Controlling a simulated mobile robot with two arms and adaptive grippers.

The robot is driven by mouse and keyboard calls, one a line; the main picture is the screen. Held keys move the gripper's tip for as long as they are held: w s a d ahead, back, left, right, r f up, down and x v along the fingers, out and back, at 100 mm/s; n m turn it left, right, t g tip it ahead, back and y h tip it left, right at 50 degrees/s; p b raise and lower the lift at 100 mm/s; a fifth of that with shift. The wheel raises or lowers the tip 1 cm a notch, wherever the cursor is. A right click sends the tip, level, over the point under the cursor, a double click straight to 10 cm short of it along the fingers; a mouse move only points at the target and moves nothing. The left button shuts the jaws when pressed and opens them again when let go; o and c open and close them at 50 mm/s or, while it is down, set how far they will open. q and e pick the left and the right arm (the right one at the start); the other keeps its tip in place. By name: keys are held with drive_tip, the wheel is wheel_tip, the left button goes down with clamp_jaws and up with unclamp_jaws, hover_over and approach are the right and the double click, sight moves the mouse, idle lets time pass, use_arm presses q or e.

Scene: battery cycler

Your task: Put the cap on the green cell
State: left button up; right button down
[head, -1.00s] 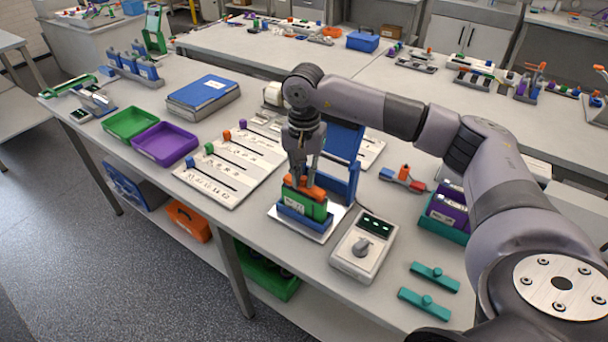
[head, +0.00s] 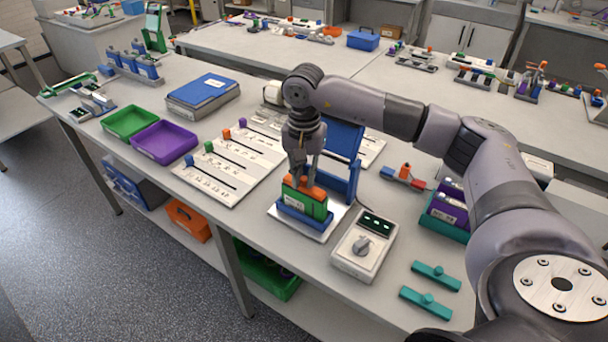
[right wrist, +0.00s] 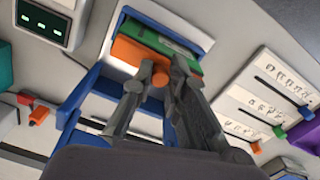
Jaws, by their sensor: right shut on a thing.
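The green cell (head: 308,204) stands upright in a blue holder (head: 303,222) on a pale plate. It also shows in the right wrist view (right wrist: 180,48). An orange cap (right wrist: 136,52) with a round knob lies at the top of the green cell; in the head view its orange ends (head: 291,181) show on both sides of the fingers. I cannot tell whether it is fully seated. My right gripper (head: 305,184) points down from above and is shut on the cap's knob, which shows between the fingertips (right wrist: 160,76). My left gripper is not in view.
A blue upright frame (head: 343,140) stands right behind the cell. A grey box with a dial (head: 363,247) and two teal bars with knobs (head: 436,276) lie to the right. A slotted white board (head: 225,178) and purple tray (head: 165,143) lie to the left. Purple cells (head: 447,210) stand at right.

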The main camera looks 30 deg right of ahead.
drive_tip(key=c, duration=1.5)
unclamp_jaws()
drive_tip(key=shift+o, duration=0.4)
drive_tip(key=o, duration=0.4)
drive_tip(key=shift+r, duration=0.1)
drive_tip(key=shift+r+p, duration=2.05)
drive_tip(key=shift+r, duration=1.4)
drive_tip(key=shift+c, duration=0.2)
clamp_jaws()
